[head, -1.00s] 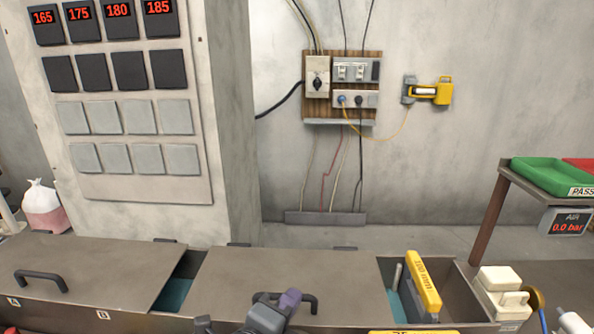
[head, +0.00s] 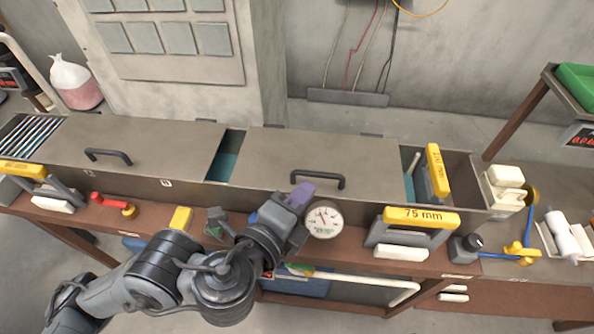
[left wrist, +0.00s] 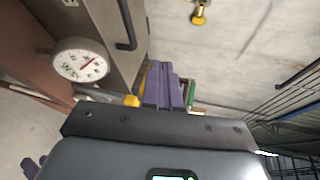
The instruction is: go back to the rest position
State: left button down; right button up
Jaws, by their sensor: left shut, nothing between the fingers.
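My left gripper (head: 301,196) is shut and empty. It is over the front edge of the long metal bin, close to a lid handle and just left of a round dial gauge (head: 324,222). Its purple fingers (left wrist: 163,86) lie together in the left wrist view, with the gauge (left wrist: 81,65) to their left. My left arm reaches in from the bottom left of the head view, above the bench edge. My right gripper does not show in the head view. A small purple shape at the lower left of the left wrist view may be part of it, too little to judge.
A yellow 75 mm block (head: 421,217) stands right of the gauge, and a 100 mm block (head: 438,172) stands in the open right compartment. A red and yellow tool (head: 113,204) lies at the left. Floor shows in front.

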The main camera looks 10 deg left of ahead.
pick_arm(q)
jog(key=s+a+f+n+g+y, duration=0.1)
jog(key=s+f+n+g, duration=0.3)
jog(key=f, duration=0.6)
jog(key=s+a+f+n+g+y, duration=0.1)
jog(key=s+a+f+n+g, duration=0.1)
jog(key=s+f+n, duration=0.55)
jog(key=s+a+f+n+g+y, duration=0.2)
jog(key=s+a+f+n, duration=0.2)
jog(key=a+f+n, duration=0.3)
jog(key=s+a+f+n+g+y, duration=0.25)
jog(key=a+f+n, duration=0.2)
jog(key=a, duration=0.45)
notch_tip(320, 180, up, 35)
jog(key=p, duration=3.6)
jog(key=shift+s+r+m+h+p, duration=0.2)
jog(key=shift+m+h+p, duration=0.1)
jog(key=shift+h+p, duration=0.1)
